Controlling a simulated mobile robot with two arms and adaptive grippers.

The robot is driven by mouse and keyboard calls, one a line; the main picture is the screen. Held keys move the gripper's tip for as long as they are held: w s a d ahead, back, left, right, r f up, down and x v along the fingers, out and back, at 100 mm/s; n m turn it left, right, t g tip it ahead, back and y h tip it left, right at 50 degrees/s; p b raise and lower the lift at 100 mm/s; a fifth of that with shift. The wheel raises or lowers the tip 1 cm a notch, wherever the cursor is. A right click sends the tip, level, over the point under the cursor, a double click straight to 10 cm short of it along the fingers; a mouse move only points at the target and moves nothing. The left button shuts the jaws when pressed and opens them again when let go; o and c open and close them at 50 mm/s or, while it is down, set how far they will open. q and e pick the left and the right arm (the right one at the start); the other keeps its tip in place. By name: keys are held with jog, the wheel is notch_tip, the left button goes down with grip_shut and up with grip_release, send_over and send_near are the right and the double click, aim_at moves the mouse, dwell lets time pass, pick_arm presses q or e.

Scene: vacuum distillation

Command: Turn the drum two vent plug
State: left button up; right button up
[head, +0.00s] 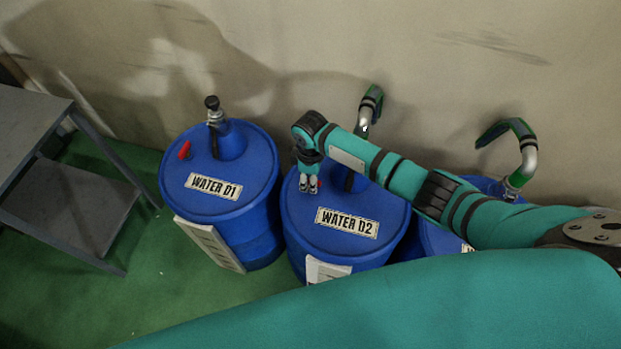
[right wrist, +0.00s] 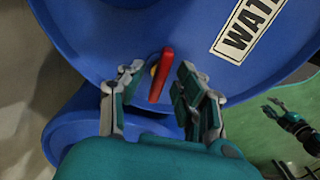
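The drum two vent plug is a red lever handle on the blue lid of the drum marked WATER D2 (head: 312,237). In the right wrist view the red vent plug (right wrist: 161,76) stands between the fingers of my right gripper (right wrist: 152,86), with a small yellow part beside it. The fingers are open, one on each side, with visible gaps to the handle. In the head view my right gripper (head: 309,188) points down over the lid and mostly hides the plug. A small teal and black gripper (right wrist: 292,122), apparently my left, shows at the right wrist view's edge; its finger state is unclear.
Drum WATER D1 (head: 221,205), with its own red plug (head: 184,150), stands to the left. A third blue drum (head: 440,241) is partly behind my right arm. Curved pipes (head: 371,104) rise behind the drums. A grey shelf table (head: 70,200) stands at far left.

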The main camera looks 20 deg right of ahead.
grip_shut()
dwell(0.4)
